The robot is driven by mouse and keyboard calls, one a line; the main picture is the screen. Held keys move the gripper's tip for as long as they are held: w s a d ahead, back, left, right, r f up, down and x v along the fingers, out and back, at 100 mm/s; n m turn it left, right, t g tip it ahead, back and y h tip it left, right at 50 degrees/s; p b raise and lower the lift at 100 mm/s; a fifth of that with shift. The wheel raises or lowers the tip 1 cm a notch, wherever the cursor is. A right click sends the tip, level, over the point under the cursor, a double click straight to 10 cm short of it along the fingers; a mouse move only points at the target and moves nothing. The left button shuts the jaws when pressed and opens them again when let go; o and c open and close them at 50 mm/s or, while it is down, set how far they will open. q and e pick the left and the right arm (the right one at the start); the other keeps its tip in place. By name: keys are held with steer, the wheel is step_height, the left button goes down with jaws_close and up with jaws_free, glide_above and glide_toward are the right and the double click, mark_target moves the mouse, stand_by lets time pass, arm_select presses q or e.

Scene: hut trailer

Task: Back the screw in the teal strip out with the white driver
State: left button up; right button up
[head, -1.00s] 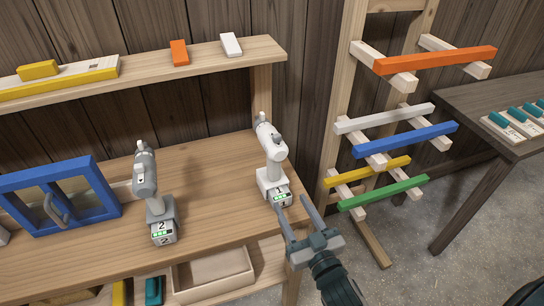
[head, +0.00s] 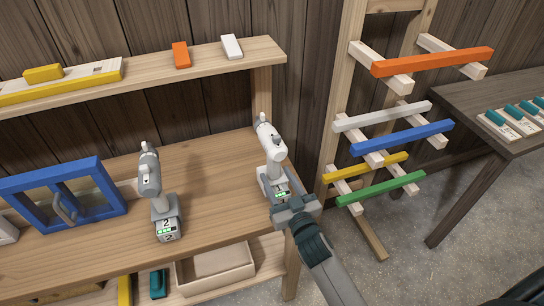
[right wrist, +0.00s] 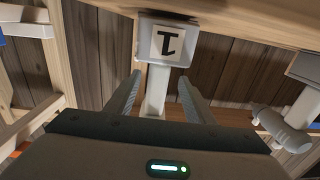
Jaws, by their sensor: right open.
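The white driver (head: 270,147) stands upright on the wooden bench near its right end, its base marked 1. My right gripper (head: 278,192) is at the driver's lower part. In the right wrist view my right gripper (right wrist: 160,88) is open, with one finger on each side of the white driver's handle (right wrist: 155,92); gaps show on both sides. No screw can be made out. Small teal pieces (head: 516,113) lie on pale blocks on the dark table at right; I cannot tell whether one is the teal strip. My left gripper is not in view.
A grey driver (head: 151,180) marked 2 stands left of the white one. A blue frame (head: 98,175) stands farther left. A rack with coloured bars (head: 402,137) stands right of the bench. An open box (head: 215,272) sits below.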

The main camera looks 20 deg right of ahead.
steer(key=shift+w+r+p, duration=0.25)
steer(key=shift+w+p, duration=0.3)
steer(key=shift+w, duration=0.05)
steer(key=w+p, duration=0.1)
steer(key=w, duration=0.1)
steer(key=shift+w, duration=0.4)
steer(key=shift+w+f+p, duration=0.1)
steer(key=shift+w+p, duration=0.3)
steer(key=shift+w, duration=0.25)
jaws_close()
